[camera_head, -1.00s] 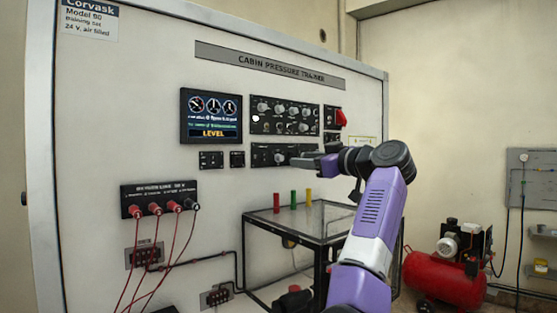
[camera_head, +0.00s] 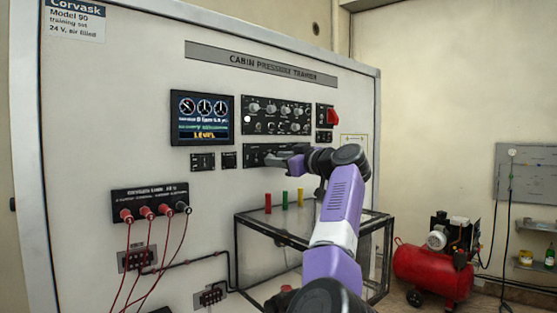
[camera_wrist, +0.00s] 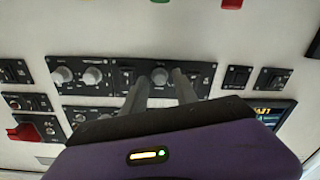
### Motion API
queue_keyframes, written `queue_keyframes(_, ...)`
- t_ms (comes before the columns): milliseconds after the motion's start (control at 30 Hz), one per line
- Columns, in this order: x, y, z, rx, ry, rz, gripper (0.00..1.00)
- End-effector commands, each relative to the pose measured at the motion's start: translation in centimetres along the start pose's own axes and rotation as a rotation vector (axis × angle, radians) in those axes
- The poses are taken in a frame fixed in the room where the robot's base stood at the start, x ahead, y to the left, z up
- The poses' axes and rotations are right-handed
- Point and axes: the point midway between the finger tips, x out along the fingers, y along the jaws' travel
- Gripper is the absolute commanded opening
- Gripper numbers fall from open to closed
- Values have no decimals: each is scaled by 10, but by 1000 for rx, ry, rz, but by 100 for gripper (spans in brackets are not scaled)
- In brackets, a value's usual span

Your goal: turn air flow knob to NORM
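The lower narrow black control panel (camera_head: 254,151) is on the trainer's white face, partly hidden behind my gripper (camera_head: 287,161). In the wrist view, which is upside down, this panel (camera_wrist: 113,63) carries a grey knob (camera_wrist: 160,75) and two more grey knobs (camera_wrist: 92,75) to the left. My gripper (camera_wrist: 158,82) has its two fingers apart, one on each side of the single knob, with small gaps visible. I cannot tell whether the fingers reach its depth. The labels are too small to read, so the air flow knob and its setting cannot be confirmed.
A larger knob panel (camera_head: 277,115) with a red switch cover (camera_head: 332,117) beside it lies above. A display (camera_head: 203,118) is at left. A red compressor (camera_head: 432,270) stands right.

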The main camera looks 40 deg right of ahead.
Motion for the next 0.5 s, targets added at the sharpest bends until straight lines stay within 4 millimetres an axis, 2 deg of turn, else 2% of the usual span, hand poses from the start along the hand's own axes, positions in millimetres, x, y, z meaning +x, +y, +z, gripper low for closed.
queue_keyframes(33,0,0,0,0,0,0,22)
queue_keyframes(133,0,0,0,0,0,0,3)
queue_keyframes(167,0,0,0,0,0,0,0)
queue_keyframes(500,0,0,1,20,0,-1,0)
